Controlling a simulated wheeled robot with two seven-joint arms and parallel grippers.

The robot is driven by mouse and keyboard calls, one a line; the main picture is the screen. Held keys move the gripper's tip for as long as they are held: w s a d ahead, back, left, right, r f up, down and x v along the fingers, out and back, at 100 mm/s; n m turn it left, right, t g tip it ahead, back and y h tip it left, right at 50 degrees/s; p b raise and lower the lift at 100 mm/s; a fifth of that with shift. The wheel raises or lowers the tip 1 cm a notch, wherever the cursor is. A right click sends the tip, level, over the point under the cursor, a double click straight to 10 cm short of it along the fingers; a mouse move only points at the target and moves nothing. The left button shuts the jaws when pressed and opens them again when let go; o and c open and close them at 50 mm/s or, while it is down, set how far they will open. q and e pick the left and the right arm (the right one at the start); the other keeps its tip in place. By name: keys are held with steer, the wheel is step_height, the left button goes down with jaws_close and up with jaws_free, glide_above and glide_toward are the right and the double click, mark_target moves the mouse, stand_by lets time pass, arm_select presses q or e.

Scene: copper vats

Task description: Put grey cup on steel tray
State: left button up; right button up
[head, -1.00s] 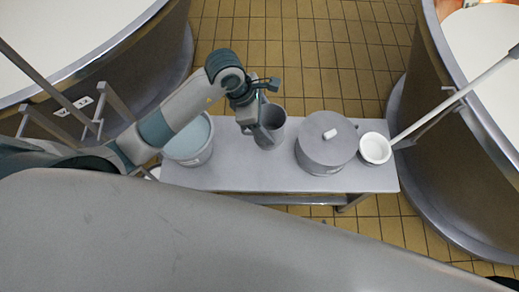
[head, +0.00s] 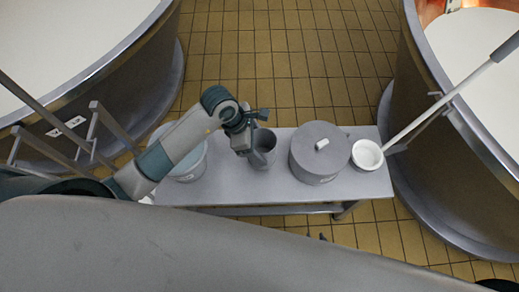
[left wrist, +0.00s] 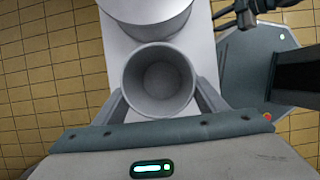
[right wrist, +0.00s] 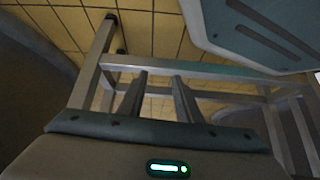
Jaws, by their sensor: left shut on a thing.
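The grey cup (head: 264,146) is upright at the bench, between a pale blue-topped tub and a lidded pot. I cannot tell whether its base touches the bench. My left gripper (head: 248,146) is shut on the cup. In the left wrist view, the fingers flank the empty cup (left wrist: 158,78). In the right wrist view, my right gripper (right wrist: 159,76) has its fingers apart with nothing between them. It is not in the head view. I cannot make out a steel tray in any view.
The grey bench (head: 230,190) carries the tub (head: 188,168), the lidded pot (head: 318,155) and a white bowl (head: 367,155). Large vats stand left (head: 150,75) and right (head: 420,150). A long white handle (head: 440,105) slants near the bowl. Tiled floor (head: 290,60) lies behind.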

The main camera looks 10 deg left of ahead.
mark_target(260, 151)
arm_select(q)
steer(key=shift+f, duration=0.5)
step_height(260, 151, down, 3)
steer(key=shift+r, duration=0.2)
steer(key=shift+f, duration=0.1)
arm_select(e)
steer(key=shift+s+d+f, duration=0.2)
steer(key=shift+s, duration=0.2)
steer(key=shift+s+d+f, duration=0.15)
steer(key=shift+s+d, duration=0.05)
steer(key=shift+s, duration=0.2)
steer(key=shift+w, duration=0.15)
arm_select(q)
steer(key=shift+f, duration=0.1)
steer(key=o, duration=1.1)
steer(key=shift+o, duration=0.2)
arm_select(e)
steer(key=shift+w+a+r, duration=0.15)
steer(key=shift+w+r, duration=0.1)
steer(key=shift+w, duration=0.15)
arm_select(q)
steer(key=shift+p, duration=0.3)
arm_select(e)
steer(key=shift+s, duration=0.15)
